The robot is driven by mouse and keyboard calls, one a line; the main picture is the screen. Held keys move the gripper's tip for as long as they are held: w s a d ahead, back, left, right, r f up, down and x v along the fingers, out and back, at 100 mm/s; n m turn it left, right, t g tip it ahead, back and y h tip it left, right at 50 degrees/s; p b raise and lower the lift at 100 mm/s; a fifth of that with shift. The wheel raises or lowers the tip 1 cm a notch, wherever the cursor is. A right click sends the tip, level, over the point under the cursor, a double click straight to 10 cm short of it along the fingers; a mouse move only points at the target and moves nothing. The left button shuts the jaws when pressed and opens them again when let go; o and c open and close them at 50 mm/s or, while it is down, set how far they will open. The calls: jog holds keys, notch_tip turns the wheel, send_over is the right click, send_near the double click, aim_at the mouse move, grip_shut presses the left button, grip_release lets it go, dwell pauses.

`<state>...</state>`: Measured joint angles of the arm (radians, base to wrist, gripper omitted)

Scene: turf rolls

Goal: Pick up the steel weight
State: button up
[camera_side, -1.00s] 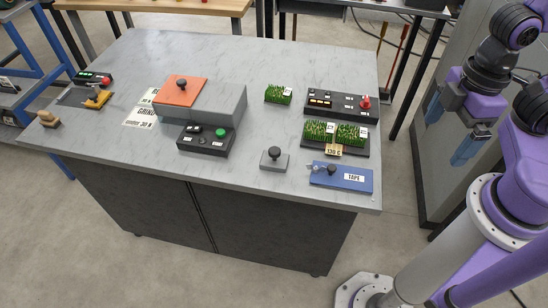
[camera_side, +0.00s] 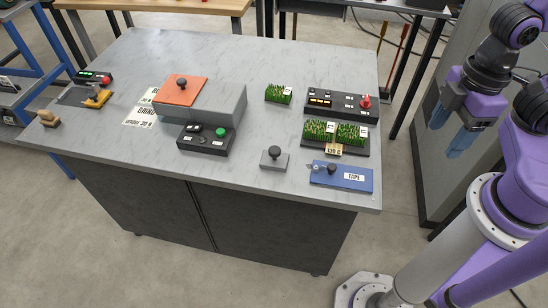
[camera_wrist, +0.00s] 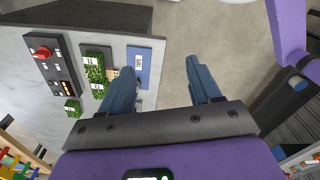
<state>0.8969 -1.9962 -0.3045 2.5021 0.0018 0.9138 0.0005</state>
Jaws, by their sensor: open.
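The steel weight (camera_side: 274,160) is a small grey block with a dark round knob on top. It stands upright near the table's front edge, left of the blue tape block, in the side view. In the wrist view I cannot make it out for certain; my left finger covers part of that area. My gripper (camera_side: 448,136) is open and empty, off the table's right side and well apart from the weight. Its two blue fingers also show spread in the wrist view (camera_wrist: 161,72).
The blue TAPE block (camera_side: 342,177) lies right of the weight. Turf pieces on a dark tray (camera_side: 360,153) and a control panel (camera_side: 341,104) stand behind it. A grey box with an orange top (camera_side: 180,91) and a green-button panel (camera_side: 205,141) are left.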

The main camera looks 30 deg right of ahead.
jog(key=m, duration=3.1)
send_over(275, 150)
notch_tip(275, 150, down, 2)
jog(key=f, duration=1.1)
jog(key=shift+w+a+f, duration=0.3)
jog(key=shift+w, duration=0.05)
jog(key=shift+s+d+f, duration=0.15)
jog(key=shift+f, duration=1.2)
jog(key=shift+s+d+f, duration=0.1)
jog(key=shift+d+f, duration=0.05)
jog(key=shift+f, duration=1.15)
grip_shut()
